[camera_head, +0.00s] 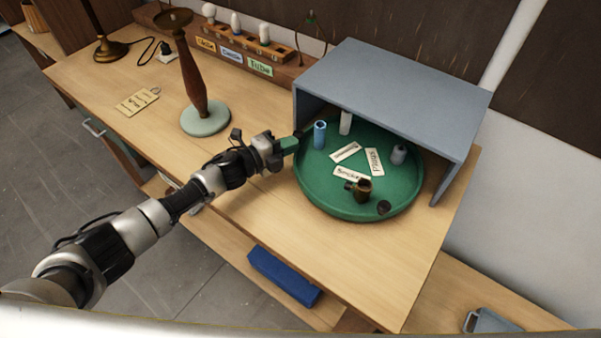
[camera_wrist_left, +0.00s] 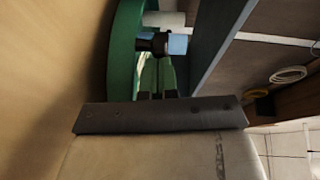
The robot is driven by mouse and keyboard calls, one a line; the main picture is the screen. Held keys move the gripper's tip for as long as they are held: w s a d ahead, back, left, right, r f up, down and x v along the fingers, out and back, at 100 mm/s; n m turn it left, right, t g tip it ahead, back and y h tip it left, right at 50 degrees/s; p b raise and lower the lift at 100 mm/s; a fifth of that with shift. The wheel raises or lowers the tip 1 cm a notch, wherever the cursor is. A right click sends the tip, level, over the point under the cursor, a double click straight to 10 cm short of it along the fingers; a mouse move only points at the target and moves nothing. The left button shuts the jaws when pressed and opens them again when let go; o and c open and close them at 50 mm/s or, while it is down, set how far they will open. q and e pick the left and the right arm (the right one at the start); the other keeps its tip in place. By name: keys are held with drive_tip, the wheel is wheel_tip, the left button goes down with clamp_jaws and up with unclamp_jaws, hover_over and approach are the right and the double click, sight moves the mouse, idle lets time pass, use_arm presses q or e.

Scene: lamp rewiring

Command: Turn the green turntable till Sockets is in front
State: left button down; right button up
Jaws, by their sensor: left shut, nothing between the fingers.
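The green turntable (camera_head: 335,207) sits on the bench, its back part under a grey shelf. Its three white labels include one that seems to read Sockets (camera_head: 351,173) at the near side, by a brass socket (camera_head: 363,189), and one that seems to read Plugs (camera_head: 374,162). The third label (camera_head: 345,152) is hard to read. A blue cylinder (camera_head: 319,134) stands near the left rim. My left gripper (camera_head: 297,140) is shut and empty at the turntable's left rim, close to the blue cylinder; contact is unclear. The wrist view also shows the turntable's rim (camera_wrist_left: 123,60).
The grey shelf (camera_head: 390,85) covers the turntable's back, with its left side panel close to my left gripper. A bulb rack (camera_head: 235,50) is behind. The bench in front of the turntable is clear.

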use_arm(q)
drive_tip(key=shift+w+f+m+g+h+b, duration=0.1)
drive_tip(key=shift+w+m+g+h+b, duration=0.2)
drive_tip(key=shift+w+m+g+b, duration=0.35)
drive_tip(key=shift+w+d+b, duration=0.3)
drive_tip(key=shift+w+b, duration=0.25)
drive_tip(key=shift+w, duration=0.4)
drive_tip(key=shift+a, duration=0.1)
